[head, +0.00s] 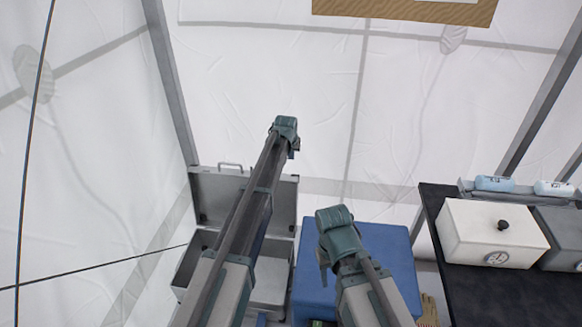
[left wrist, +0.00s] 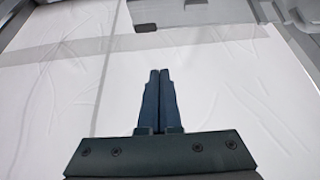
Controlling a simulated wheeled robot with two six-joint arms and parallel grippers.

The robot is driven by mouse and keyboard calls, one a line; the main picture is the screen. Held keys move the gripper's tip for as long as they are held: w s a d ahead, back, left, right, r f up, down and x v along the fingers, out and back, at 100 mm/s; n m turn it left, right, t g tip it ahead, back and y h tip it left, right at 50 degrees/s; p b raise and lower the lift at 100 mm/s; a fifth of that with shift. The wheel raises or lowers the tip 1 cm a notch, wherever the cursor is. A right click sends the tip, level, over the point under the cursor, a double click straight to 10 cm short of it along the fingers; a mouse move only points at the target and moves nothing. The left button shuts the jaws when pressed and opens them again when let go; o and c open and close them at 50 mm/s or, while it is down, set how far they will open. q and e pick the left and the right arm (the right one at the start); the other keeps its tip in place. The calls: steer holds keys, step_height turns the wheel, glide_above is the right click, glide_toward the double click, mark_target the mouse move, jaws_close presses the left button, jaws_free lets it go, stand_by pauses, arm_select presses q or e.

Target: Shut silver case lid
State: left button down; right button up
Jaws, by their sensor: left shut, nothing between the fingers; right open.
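The silver case stands on the left with its lid (head: 285,203) raised, leaning back near the tent wall. Its open base (head: 270,284) shows partly behind my left arm, and much of the inside is hidden. My left gripper (head: 293,152) is above the top edge of the lid in the head view, apart from it as far as I can tell. Its fingers (left wrist: 160,73) are shut together and empty in the left wrist view. My right gripper (head: 324,270) is over the blue box, right of the case; it is open, its fingers mostly hidden by its own wrist.
A blue box (head: 385,260) stands right of the case. A black table (head: 460,290) on the right bears a white box with a dial (head: 490,235). White tent wall (head: 300,60) and grey poles rise behind. A thin dark cord (head: 90,266) runs at left.

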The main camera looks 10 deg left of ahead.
arm_select(q)
steer(key=b+x, duration=1)
steer(key=x, duration=0.1)
steer(key=s, duration=0.1)
steer(key=s+r+p, duration=0.1)
steer(key=s, duration=0.1)
steer(key=s+p, duration=0.1)
steer(key=shift+s+r, duration=0.25)
steer(key=shift+s, duration=0.05)
steer(key=shift+s, duration=0.15)
